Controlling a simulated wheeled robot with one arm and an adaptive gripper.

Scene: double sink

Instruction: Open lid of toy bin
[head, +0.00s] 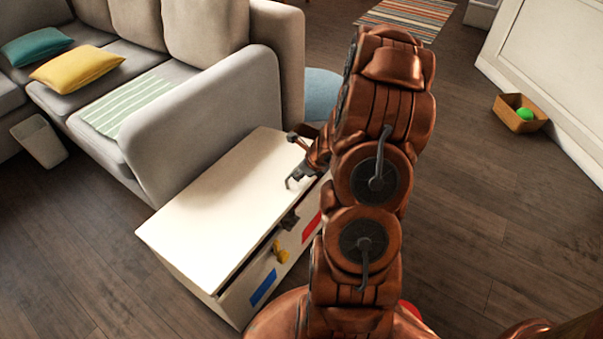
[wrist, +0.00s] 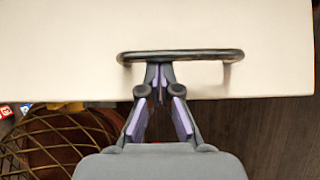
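The toy bin is a long cream box beside the sofa in the head view, and its flat lid (head: 215,195) lies level on top. The front panel carries blue (head: 263,287) and red (head: 311,226) patches. In the wrist view the lid (wrist: 60,30) fills the top, and a dark bar handle (wrist: 205,55) runs across it near the edge. My gripper (wrist: 159,72) is at the handle with its fingertips together, left of the bar's middle. The tips meet the bar in the picture; I cannot tell whether they touch it. My gripper (head: 298,178) also shows over the lid's right side.
A grey sofa (head: 215,125) stands close behind the bin. A yellow piece (head: 280,252) and a dark piece (head: 290,220) show at the bin's front. A wire basket (wrist: 60,145) is at lower left in the wrist view.

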